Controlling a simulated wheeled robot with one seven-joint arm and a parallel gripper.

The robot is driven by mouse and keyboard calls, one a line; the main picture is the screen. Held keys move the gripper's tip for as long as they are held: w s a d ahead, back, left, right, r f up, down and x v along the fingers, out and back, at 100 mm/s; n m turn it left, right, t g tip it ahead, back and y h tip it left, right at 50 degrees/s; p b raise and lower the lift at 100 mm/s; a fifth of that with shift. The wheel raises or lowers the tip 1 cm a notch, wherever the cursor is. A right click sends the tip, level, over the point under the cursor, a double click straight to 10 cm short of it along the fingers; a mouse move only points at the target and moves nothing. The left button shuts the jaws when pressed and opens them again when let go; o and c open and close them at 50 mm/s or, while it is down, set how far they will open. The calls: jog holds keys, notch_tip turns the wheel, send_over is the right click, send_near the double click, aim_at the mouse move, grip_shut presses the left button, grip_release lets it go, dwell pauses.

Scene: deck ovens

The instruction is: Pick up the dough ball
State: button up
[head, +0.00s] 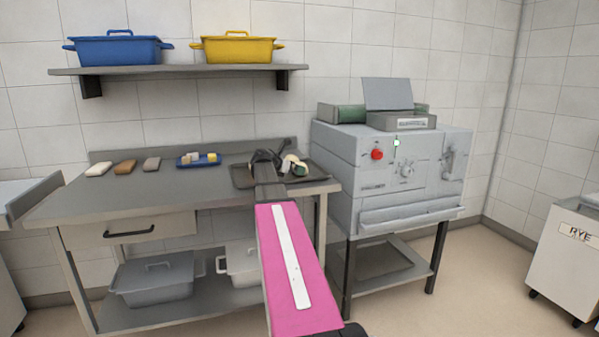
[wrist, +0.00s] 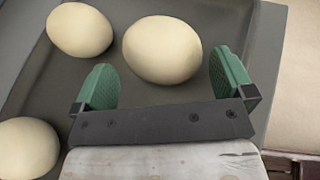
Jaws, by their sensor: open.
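In the wrist view, a pale cream dough ball (wrist: 162,49) lies on a dark grey tray (wrist: 150,12). My gripper (wrist: 165,85) is open, with a green pad on each side, the ball between and just beyond them; I cannot tell whether they touch it. A second dough ball (wrist: 79,29) lies to the upper left, and a third (wrist: 27,148) at the lower left edge. In the head view, my gripper (head: 283,167) is over the tray (head: 242,178) at the right end of the worktable, and my arm hides part of the tray.
The steel worktable (head: 150,192) also holds several small blocks and a small blue tray (head: 184,161). A grey machine (head: 340,150) stands close on the right. A shelf (head: 180,70) above carries a blue bin (head: 118,50) and a yellow bin (head: 238,49). The table's middle front is clear.

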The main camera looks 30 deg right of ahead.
jog(key=x, duration=0.4)
jog(key=shift+d+r, duration=0.15)
jog(key=shift+d, duration=0.1)
jog(key=c, duration=0.8)
jog(key=shift+o, duration=0.2)
jog(key=shift+r, duration=0.1)
notch_tip(320, 180, up, 4)
jog(key=shift+r, duration=0.2)
jog(key=w+r+v, duration=0.1)
jog(key=w+v, duration=0.1)
jog(key=v, duration=1.1)
jog(key=shift+s+r, duration=0.25)
jog(key=shift+r, duration=0.1)
